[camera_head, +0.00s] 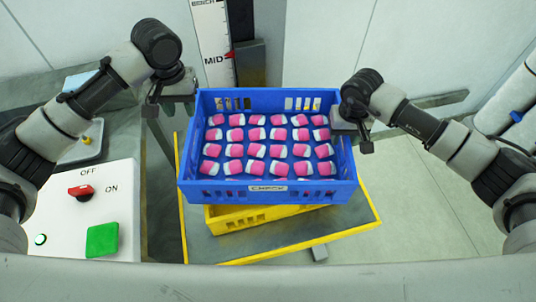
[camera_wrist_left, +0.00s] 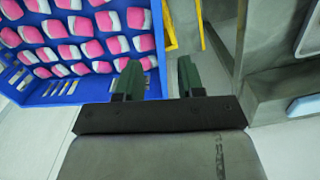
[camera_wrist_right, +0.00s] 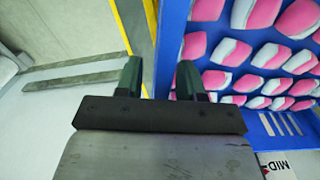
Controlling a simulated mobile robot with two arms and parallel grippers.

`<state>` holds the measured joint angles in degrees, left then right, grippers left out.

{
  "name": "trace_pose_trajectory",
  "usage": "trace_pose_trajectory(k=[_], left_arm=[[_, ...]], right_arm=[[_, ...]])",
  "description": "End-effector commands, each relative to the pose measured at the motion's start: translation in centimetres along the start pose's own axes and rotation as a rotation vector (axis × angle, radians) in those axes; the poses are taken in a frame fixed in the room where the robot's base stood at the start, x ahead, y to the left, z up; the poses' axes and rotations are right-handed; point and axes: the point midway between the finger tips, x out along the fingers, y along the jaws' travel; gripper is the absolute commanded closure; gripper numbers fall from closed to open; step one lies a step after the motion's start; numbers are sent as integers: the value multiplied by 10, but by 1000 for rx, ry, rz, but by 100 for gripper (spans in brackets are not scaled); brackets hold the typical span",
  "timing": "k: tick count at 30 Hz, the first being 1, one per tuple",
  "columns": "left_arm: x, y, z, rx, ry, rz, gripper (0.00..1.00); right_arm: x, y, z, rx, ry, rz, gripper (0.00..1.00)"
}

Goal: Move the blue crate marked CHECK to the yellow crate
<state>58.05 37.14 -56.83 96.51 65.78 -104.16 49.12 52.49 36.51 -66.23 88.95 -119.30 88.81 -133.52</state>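The blue crate (camera_head: 268,196) with the CHECK label is full of pink-and-white pieces. It is above the yellow crate (camera_head: 250,218), covering most of it and set slightly askew; I cannot tell whether it rests on it. My left gripper (camera_head: 180,92) is at the blue crate's left side, and my right gripper (camera_head: 347,120) at its right side. In the left wrist view the open fingers (camera_wrist_left: 160,78) are about the blue side wall (camera_wrist_left: 157,40). In the right wrist view the open fingers (camera_wrist_right: 158,78) also flank the blue wall (camera_wrist_right: 171,40). A gap shows beside each wall; contact is unclear.
The yellow crate stands on a grey platform with a yellow edge (camera_head: 355,228). A post with a MID scale (camera_head: 213,45) stands behind. A control box (camera_head: 85,210) with a red switch and green button is at left. Open floor lies at right.

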Motion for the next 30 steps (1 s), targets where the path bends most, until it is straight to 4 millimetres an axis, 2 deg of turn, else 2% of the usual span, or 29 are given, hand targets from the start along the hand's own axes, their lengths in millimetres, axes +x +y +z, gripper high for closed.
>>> trace_pose_trajectory(k=[5, 8, 15, 21, 25, 30], left_arm=[[-10, 0, 0, 1, 0, 0, 62], [-10, 0, 0, 1, 0, 0, 62], [-10, 0, 0, 1, 0, 0, 62], [-10, 0, 0, 1, 0, 0, 62], [-10, 0, 0, 1, 0, 0, 62], [-10, 0, 0, 1, 0, 0, 62]], right_arm=[[-6, 0, -1, 0, 2, -1, 62], [-18, 0, -1, 0, 3, -1, 62], [-70, 0, -1, 0, 5, -1, 62], [-104, 0, -1, 1, 3, -1, 62], [-116, 0, 0, 0, 0, 0, 62], [-120, 0, 0, 0, 0, 0, 62]])
